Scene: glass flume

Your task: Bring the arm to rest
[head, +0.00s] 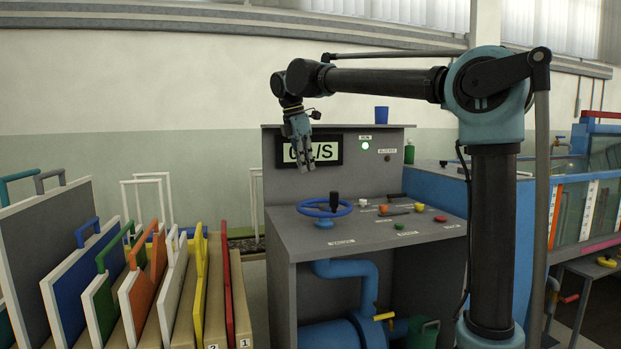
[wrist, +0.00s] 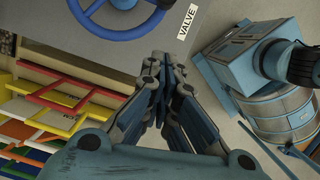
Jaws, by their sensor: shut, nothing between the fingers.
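My gripper (head: 304,155) hangs from my outstretched arm in the head view, pointing down in front of the grey console's display. It is shut and empty, well above the console top and apart from it. In the wrist view my gripper (wrist: 163,88) shows its fingers drawn together with nothing between them. My arm reaches left from its column across the upper part of the head view, with the wrist bent downward.
The grey console (head: 365,235) carries a blue valve wheel (head: 324,208), also in the wrist view (wrist: 112,35), and several small controls. A blue cup (head: 381,114) stands on its upper ledge. Coloured panels (head: 150,270) stand in a rack at left. A glass flume (head: 590,190) is at right.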

